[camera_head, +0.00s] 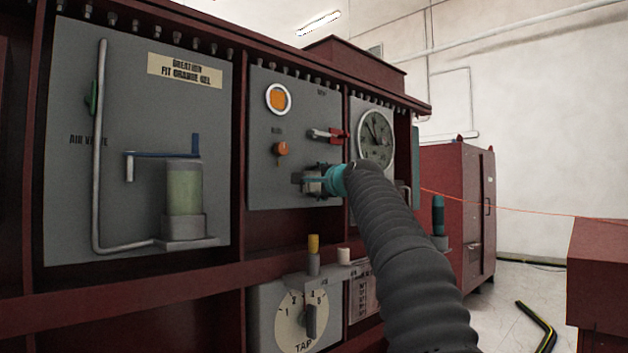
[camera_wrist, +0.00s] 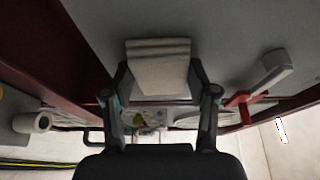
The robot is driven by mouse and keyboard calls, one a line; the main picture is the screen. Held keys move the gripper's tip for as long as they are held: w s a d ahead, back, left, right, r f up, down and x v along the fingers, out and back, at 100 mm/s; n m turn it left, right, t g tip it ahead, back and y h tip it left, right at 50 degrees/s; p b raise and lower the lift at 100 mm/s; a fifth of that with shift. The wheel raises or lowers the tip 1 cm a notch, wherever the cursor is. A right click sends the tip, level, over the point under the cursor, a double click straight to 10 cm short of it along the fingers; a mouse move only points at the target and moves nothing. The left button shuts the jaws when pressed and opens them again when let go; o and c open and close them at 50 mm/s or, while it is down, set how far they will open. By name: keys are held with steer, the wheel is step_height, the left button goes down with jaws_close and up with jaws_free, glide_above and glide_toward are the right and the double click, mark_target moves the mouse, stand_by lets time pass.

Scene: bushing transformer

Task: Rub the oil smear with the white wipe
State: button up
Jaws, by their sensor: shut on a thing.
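My gripper (camera_wrist: 158,78) is shut on the white wipe (camera_wrist: 158,55), a folded pale pad between its two fingers in the wrist view. The wipe is at or close to the grey panel; I cannot tell whether it touches. In the head view my gripper (camera_head: 312,182) is at the lower part of the middle grey panel (camera_head: 265,180), below the red-and-white lever (camera_head: 330,134). The wipe cannot be made out there. I cannot make out the oil smear in either view.
A pressure gauge (camera_head: 375,138) is right of my gripper, and an orange knob (camera_head: 281,149) is to its left. A yellow-topped post (camera_head: 313,250) and a white cap (camera_head: 343,256) stand below. The lever (camera_wrist: 240,99) is close on the right in the wrist view.

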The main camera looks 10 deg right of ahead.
steer(key=shift+w+d, duration=0.1)
steer(key=w+d+p, duration=0.1)
steer(key=w+d, duration=0.3)
steer(key=d, duration=0.2)
steer(key=shift+p, duration=0.35)
stand_by(0.4)
steer(key=shift+f, duration=0.1)
steer(key=s+a+b, duration=0.3)
steer(key=s+a, duration=0.3)
steer(key=a, duration=0.3)
steer(key=shift+s+a+b, duration=0.15)
steer(key=shift+b, duration=0.2)
stand_by(0.8)
